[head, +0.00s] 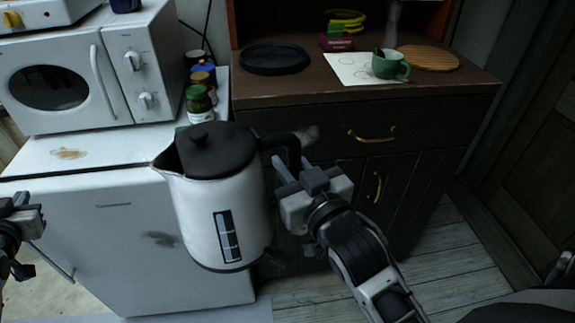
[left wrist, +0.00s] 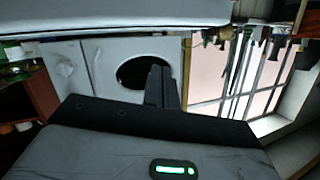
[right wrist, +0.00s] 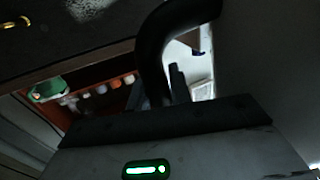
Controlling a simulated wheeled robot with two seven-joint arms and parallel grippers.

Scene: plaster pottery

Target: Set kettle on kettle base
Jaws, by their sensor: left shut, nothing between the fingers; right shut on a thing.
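The white kettle (head: 215,222) with a black lid and black handle hangs upright in front of the fridge and cabinet in the head view. My right gripper (head: 296,178) is shut on its black handle; the handle also shows in the right wrist view (right wrist: 152,45). The black round kettle base (head: 275,59) lies on the dark cabinet top, behind and above the kettle in the picture. The kettle is clearly apart from it. My left gripper (head: 15,203) is shut and empty at the left edge, only partly in view.
A green cup (head: 390,65) stands on a stained paper (head: 349,69) right of the base, near a round wooden board (head: 429,57). Several jars (head: 199,100) stand on the fridge beside the white microwave (head: 80,72). The cabinet's front strip is clear.

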